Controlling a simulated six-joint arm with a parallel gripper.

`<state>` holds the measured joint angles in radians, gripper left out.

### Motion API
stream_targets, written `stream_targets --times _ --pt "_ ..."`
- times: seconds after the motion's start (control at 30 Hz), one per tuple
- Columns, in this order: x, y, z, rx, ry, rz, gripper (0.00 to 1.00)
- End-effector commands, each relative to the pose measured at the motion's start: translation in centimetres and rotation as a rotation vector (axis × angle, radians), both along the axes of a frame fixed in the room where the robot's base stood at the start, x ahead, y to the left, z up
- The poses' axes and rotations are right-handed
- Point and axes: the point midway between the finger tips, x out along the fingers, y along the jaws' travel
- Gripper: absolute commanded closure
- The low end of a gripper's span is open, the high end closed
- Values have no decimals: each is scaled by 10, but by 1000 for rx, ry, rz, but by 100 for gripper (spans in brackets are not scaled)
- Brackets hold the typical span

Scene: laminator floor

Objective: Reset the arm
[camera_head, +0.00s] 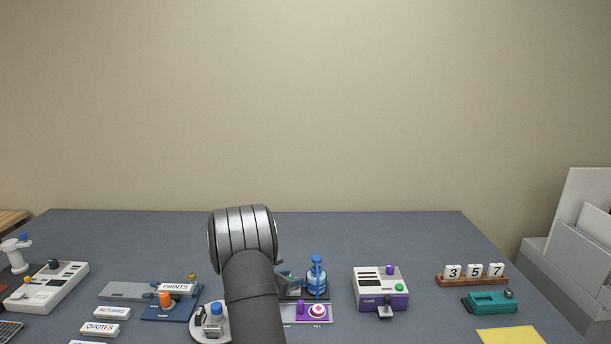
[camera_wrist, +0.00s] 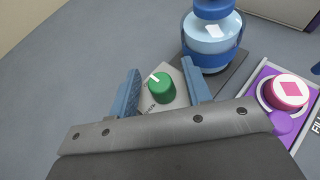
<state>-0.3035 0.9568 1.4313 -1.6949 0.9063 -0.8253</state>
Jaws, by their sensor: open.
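My gripper (camera_wrist: 164,92) shows in the wrist view with its two blue fingers spread apart. A green knob (camera_wrist: 161,88) with a white mark, on a light grey plate, lies between the fingers in that view. I cannot tell whether the fingers touch it. No object is visibly clamped. In the head view my dark arm rises at the centre front and hides much of the gripper and the knob's surroundings.
A blue bottle (camera_head: 317,279) stands right of the knob, close to my right finger in the wrist view. A purple panel with a pink button (camera_wrist: 289,93) lies further right. A purple-and-white box (camera_head: 381,290), a teal device (camera_head: 492,301) and a left-hand control box (camera_head: 47,286) stand on the grey table.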

Motion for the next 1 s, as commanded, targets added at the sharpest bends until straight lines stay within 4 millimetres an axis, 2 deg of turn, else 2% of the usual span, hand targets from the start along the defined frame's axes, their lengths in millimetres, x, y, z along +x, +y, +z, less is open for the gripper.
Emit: stream_targets --times 0.07,0.7,1.0 --pt "-1 -1 0 0 0 44 55" --pt "-92 74 49 0 -2 45 55" --pt "-114 90 60 0 -1 41 55"
